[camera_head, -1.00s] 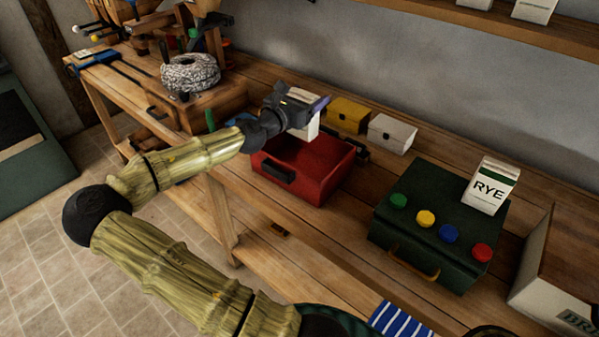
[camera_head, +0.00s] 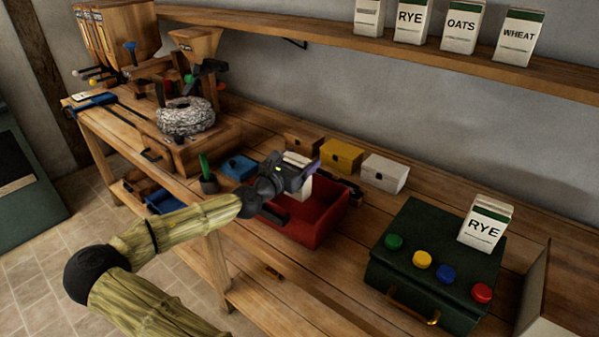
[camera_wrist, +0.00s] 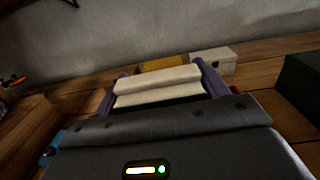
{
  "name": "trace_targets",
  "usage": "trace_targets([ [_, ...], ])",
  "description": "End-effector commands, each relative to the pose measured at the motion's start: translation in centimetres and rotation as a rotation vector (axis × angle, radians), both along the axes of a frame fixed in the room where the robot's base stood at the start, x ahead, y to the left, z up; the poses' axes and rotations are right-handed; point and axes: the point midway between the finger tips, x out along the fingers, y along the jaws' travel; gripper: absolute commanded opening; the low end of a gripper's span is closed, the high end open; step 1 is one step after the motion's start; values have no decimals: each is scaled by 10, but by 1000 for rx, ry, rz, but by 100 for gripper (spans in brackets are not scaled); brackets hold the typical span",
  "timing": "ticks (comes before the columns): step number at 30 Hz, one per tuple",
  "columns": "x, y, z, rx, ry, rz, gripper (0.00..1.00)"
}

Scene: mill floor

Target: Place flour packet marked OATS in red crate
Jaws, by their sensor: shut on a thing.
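My gripper (camera_head: 306,174) is shut on a white packet (camera_head: 299,188), over the back left part of the red crate (camera_head: 329,222). The packet's label faces away and cannot be read. In the wrist view the pale packet (camera_wrist: 158,86) sits between the purple fingers of my gripper (camera_wrist: 160,82). I cannot tell whether the packet touches the crate floor. Another packet, marked OATS (camera_head: 460,28), stands on the wall shelf.
A dark green case (camera_head: 425,235) with coloured knobs and a RYE packet (camera_head: 485,226) stands right of the crate. Yellow (camera_head: 341,156) and white (camera_head: 384,173) boxes are behind it. The shelf (camera_head: 400,50) also holds RYE (camera_head: 411,20) and WHEAT (camera_head: 518,36) packets.

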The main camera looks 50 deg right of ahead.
Motion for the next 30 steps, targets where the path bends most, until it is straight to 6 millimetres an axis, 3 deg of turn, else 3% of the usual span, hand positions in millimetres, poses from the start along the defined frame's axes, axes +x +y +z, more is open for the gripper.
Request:
trace_targets([
  [9,0,0,-35,-1,0,0,37],
  [30,-1,-1,-46,-1,2,-1,37],
])
